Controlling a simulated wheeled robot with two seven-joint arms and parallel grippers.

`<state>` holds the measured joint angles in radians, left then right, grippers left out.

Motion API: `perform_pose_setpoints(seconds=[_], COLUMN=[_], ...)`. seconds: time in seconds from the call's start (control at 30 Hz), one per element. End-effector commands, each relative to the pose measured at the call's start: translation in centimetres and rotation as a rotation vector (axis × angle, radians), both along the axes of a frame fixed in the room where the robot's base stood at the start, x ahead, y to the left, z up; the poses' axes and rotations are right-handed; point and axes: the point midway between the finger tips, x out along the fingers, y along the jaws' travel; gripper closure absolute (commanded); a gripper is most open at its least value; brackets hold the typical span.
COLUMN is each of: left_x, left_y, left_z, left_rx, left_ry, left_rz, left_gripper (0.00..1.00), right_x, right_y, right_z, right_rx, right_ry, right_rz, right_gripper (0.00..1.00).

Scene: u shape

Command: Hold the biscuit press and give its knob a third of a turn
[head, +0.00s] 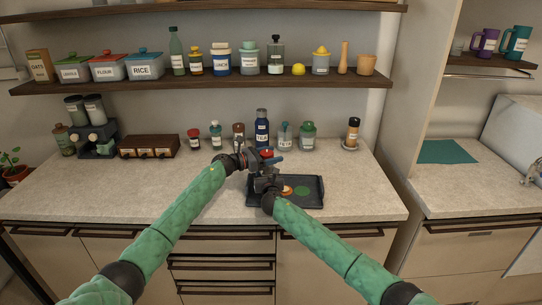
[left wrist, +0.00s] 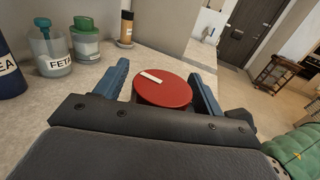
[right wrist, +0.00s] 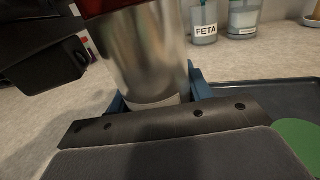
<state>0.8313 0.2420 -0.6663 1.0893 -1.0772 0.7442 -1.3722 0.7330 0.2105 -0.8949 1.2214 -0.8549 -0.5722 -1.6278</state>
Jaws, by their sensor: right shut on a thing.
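The biscuit press is a silver cylinder (right wrist: 145,50) with a pale band low down and red at its top in the right wrist view. My right gripper (right wrist: 155,98) is shut on it and holds it upright. The red round knob (left wrist: 163,90), with a white mark pointing to the upper left, shows in the left wrist view and as a small red spot in the head view (head: 266,153). My left gripper (left wrist: 160,85) is open, its blue fingers on either side of the knob, with a gap at the left finger. In the head view the arms hide most of the press.
A dark tray (head: 314,203) with a green disc (head: 302,190) and a biscuit (head: 287,191) lies beneath the grippers. Jars and bottles, including a blue tea bottle (head: 262,126), stand close behind. A wooden drawer box (head: 148,146) is at left. The counter's left front is clear.

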Motion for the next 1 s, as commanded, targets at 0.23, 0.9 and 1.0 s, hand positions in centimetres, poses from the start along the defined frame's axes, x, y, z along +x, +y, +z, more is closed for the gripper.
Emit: perform_pose_setpoints(seconds=[0.23, 0.9, 1.0], left_x=[0.00, -0.24, -0.39], left_y=[0.03, -0.08, -0.10], left_z=[-0.02, -0.04, -0.07], left_rx=[0.000, -0.001, -0.002], left_ry=[0.000, 0.002, 0.002], left_rz=[0.000, -0.268, -0.340], left_gripper=[0.74, 0.74, 0.74], right_x=[-0.03, -0.05, -0.05], right_y=[-0.02, 0.00, 0.00], right_z=[-0.14, -0.12, -0.12], right_rx=[0.000, -0.001, -0.001], right_ry=[0.001, 0.001, 0.001], right_rz=[0.000, 0.000, 0.000], right_gripper=[0.87, 0.87, 0.87])
